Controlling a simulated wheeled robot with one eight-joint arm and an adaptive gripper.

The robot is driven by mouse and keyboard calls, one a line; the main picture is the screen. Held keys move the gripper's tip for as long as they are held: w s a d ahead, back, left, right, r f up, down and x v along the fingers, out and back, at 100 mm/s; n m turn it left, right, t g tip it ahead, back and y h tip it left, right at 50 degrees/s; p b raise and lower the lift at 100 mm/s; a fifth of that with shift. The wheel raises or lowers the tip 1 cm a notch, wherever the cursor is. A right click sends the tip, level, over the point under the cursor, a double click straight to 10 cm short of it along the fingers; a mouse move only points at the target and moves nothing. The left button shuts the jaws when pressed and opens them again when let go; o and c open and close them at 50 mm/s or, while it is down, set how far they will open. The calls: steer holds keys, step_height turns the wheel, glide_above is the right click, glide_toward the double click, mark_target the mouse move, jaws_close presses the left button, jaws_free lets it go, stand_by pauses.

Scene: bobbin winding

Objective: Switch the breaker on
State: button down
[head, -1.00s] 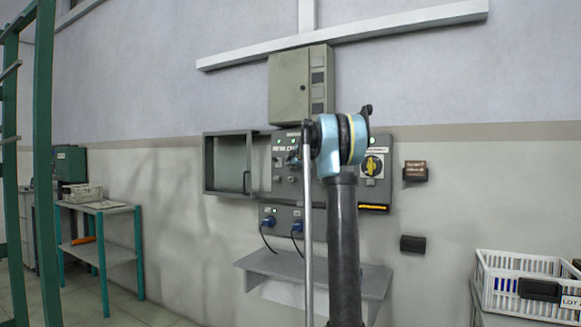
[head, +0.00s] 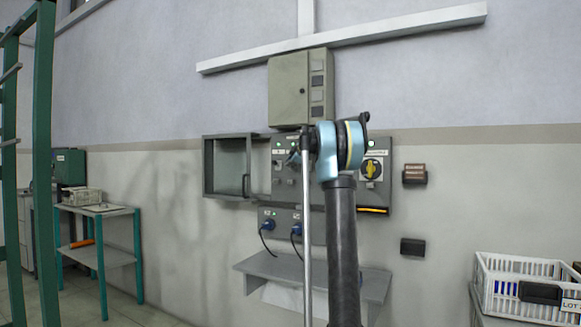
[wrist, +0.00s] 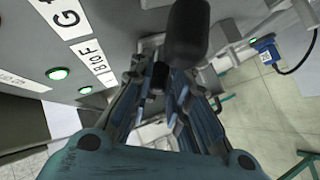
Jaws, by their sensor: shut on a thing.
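The grey control panel (head: 381,196) hangs on the wall, with green lamps and a yellow-and-black rotary switch (head: 370,169) at its right. My arm covers the panel's middle in the head view, so the breaker's position is hidden there. In the wrist view my gripper (wrist: 166,92) is close to the panel face (wrist: 120,25). Its fingers are drawn together at a dark rounded handle (wrist: 187,35), which appears to be the breaker's lever. The exact contact is partly hidden. White labels and two lit green lamps (wrist: 57,73) are to its left.
An open-fronted grey box (head: 228,165) is left of the panel. Blue plugs with cables (head: 268,225) are below, above a grey shelf (head: 265,265). A white crate (head: 530,300) stands at right. A green frame (head: 45,150) and a small table (head: 97,209) are at left.

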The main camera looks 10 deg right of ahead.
steer(key=c, duration=1.8)
jaws_free()
steer(key=shift+w, duration=0.1)
steer(key=v, duration=1.1)
steer(key=shift+s, duration=0.35)
steer(key=shift+d, duration=0.1)
